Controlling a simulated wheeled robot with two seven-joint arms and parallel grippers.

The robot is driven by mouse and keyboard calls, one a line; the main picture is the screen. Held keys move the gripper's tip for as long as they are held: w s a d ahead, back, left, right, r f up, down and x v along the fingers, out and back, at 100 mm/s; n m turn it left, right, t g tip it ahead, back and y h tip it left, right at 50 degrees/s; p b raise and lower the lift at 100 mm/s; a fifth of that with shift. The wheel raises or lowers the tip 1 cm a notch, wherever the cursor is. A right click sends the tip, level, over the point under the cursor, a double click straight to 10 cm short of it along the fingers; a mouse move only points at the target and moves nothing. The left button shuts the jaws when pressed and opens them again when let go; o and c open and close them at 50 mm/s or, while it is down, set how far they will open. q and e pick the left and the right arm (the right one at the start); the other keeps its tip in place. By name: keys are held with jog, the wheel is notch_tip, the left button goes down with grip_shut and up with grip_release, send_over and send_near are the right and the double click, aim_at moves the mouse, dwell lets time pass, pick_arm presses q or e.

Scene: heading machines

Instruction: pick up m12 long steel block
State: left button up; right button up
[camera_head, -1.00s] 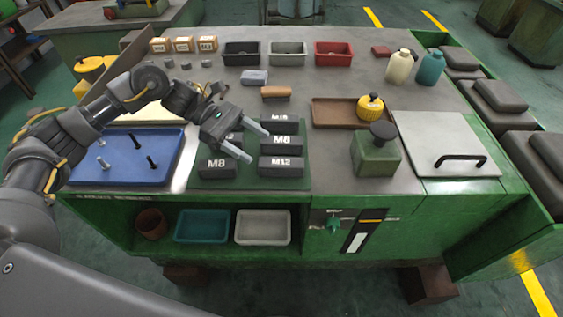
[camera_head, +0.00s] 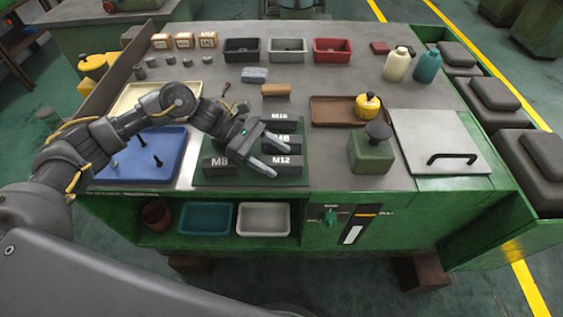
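The M12 long steel block (camera_head: 287,163) is a dark grey block with white lettering. It lies at the front right of the dark green mat (camera_head: 240,181). My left gripper (camera_head: 281,163) is open, its two pale fingers pointing right and down. The fingertips are over or beside the M12 block, one near its left front and one near its back edge. I cannot tell whether they touch it. Another block marked M8 (camera_head: 220,164) lies to the left. More lettered blocks (camera_head: 279,119) lie behind, partly hidden by the gripper. My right gripper is not in view.
A blue tray (camera_head: 130,172) with bolts is left of the mat. A green canister (camera_head: 372,153) and a brown tray (camera_head: 325,112) with a yellow bottle (camera_head: 367,104) are to the right. Bins (camera_head: 289,51) stand at the back.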

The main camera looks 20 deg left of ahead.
aim_at(288, 178)
pick_arm(q)
jog(key=shift+s, duration=0.1)
grip_shut()
jog(key=shift+f, duration=0.1)
dwell(0.3)
jog(key=shift+r, duration=0.5)
jog(key=s+d+r+b, duration=0.3)
jog(key=d+r, duration=0.3)
jog(key=s+d+r+b, duration=0.2)
jog(key=d+r+b, duration=0.1)
jog(key=d+r, duration=0.3)
jog(key=shift+s+d+r, duration=0.15)
jog(key=shift+s+d, duration=0.15)
jog(key=shift+s, duration=0.1)
